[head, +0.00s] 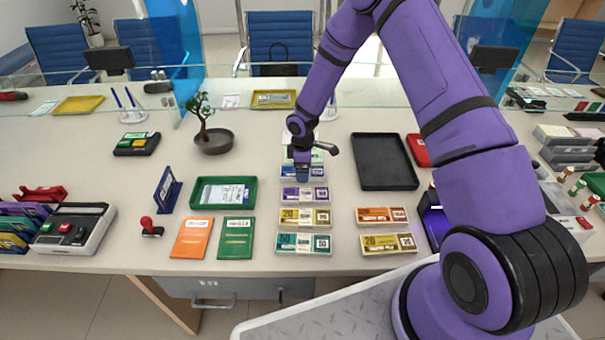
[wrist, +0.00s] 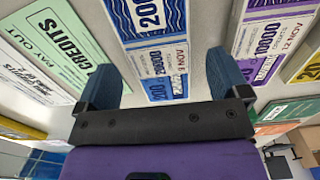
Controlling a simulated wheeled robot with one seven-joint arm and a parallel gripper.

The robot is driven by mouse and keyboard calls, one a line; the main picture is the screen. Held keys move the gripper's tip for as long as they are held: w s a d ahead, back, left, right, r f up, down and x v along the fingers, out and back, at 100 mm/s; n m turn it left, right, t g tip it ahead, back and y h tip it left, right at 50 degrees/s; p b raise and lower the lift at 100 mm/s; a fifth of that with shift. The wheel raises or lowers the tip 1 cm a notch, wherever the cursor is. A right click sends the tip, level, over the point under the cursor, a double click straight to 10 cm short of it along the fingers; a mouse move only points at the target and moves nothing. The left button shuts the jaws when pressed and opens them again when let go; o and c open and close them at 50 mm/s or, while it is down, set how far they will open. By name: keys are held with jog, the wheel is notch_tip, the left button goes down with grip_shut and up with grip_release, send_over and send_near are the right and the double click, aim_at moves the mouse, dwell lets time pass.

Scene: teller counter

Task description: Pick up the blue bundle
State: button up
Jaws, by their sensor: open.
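The blue bundle (wrist: 160,62) is a banknote stack with blue wave patterns and a paper band. It lies flat on the counter and shows between my fingers in the wrist view. In the head view the blue bundle (head: 318,172) is partly hidden by my gripper (head: 303,172), which is just over it. My gripper (wrist: 163,78) is open, with one blue finger on each side of the bundle. I cannot tell whether the fingers touch it.
The purple bundle (head: 304,196) lies just in front, with yellow (head: 304,217) and teal (head: 303,243) bundles nearer. A green credits slip (wrist: 78,45) lies on the other side. A green tray (head: 223,206) is left; an empty black tray (head: 384,162) is right.

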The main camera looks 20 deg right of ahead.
jog(key=shift+f, duration=0.75)
jog(key=c, duration=1.1)
jog(key=shift+r, duration=0.1)
